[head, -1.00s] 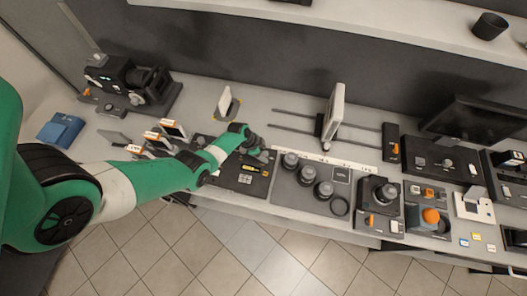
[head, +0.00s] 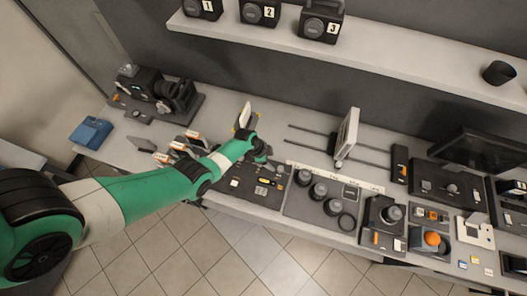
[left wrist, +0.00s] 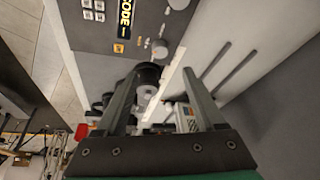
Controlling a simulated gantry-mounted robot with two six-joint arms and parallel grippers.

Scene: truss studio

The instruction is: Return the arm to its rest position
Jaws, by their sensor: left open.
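My left arm (head: 150,188) is green and white and reaches in from the left over the bench. My left gripper (head: 262,157) hangs above the back edge of a dark panel board (head: 250,188), left of several dark round knobs. In the left wrist view the two fingers of the gripper (left wrist: 162,88) are wide apart. Nothing is held between them; dark and pale round parts show beyond, at a distance I cannot judge. My right gripper is not in view.
A white upright panel (head: 347,135) stands by two dark rails behind the knobs. A black machine (head: 160,92) and a blue box (head: 91,132) are at the left. Numbered black units (head: 321,22) sit on the upper shelf (head: 400,68). Tiled floor (head: 190,250) lies open in front.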

